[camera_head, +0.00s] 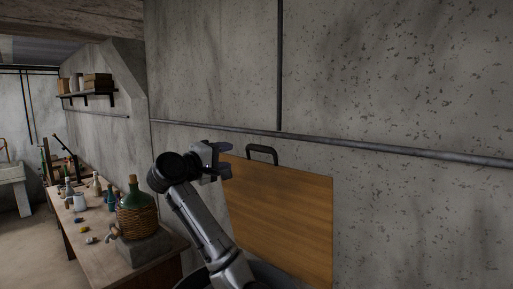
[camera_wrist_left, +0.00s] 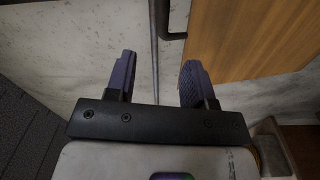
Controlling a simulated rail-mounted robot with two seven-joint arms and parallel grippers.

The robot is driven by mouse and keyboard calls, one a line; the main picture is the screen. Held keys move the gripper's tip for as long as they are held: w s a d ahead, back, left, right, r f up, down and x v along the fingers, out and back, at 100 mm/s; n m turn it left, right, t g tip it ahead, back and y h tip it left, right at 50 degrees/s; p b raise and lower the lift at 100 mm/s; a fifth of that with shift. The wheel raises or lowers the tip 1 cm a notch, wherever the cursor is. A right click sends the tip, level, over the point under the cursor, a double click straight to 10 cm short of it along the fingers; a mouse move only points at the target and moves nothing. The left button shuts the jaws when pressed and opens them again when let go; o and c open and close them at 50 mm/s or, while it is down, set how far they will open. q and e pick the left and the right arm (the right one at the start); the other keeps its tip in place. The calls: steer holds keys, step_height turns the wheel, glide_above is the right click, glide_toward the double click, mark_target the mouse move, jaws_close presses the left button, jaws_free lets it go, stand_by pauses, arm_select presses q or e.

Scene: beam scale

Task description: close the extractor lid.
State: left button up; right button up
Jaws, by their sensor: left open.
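The extractor lid (camera_head: 282,215) is a flat wooden board with a black handle (camera_head: 262,150) on its top edge. It stands raised in front of the concrete wall, so it is open. The lid also shows at the upper right of the left wrist view (camera_wrist_left: 255,40), with part of its handle (camera_wrist_left: 167,20). My left gripper (camera_head: 226,163) is open and empty by the lid's upper left corner, left of the handle. In the left wrist view its fingers (camera_wrist_left: 158,70) are apart with nothing between them. The dark rim of a round vessel (camera_head: 275,273) shows below the lid, partly hidden by my arm.
A wooden table (camera_head: 160,268) at left holds a wicker-wrapped green demijohn (camera_head: 138,215) on a block and several small bottles. A shelf (camera_head: 90,94) hangs on the far wall. A pipe (camera_head: 400,150) runs along the wall behind the lid.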

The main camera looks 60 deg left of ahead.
mark_target(256, 148)
arm_select(q)
steer(key=w+a+p, duration=0.1)
steer(key=w+p, duration=0.1)
steer(key=w, duration=0.2)
steer(key=w+a+n+p, duration=0.1)
steer(key=w, duration=0.2)
steer(key=w+a+n+p, duration=0.1)
steer(key=w+p, duration=0.1)
steer(key=w, duration=0.2)
steer(key=shift+w+a+r+p, duration=0.1)
steer(key=shift+w+r+p, duration=0.05)
steer(key=shift+w+p, duration=0.2)
steer(key=shift+w+a, duration=0.2)
steer(key=shift+w, duration=0.6)
arm_select(e)
step_height(256, 148, up, 6)
steer(key=shift+d+r, duration=0.15)
steer(key=shift+d, duration=0.2)
steer(key=shift+w, duration=0.1)
arm_select(q)
jaws_close()
arm_select(e)
steer(key=shift+a, duration=0.1)
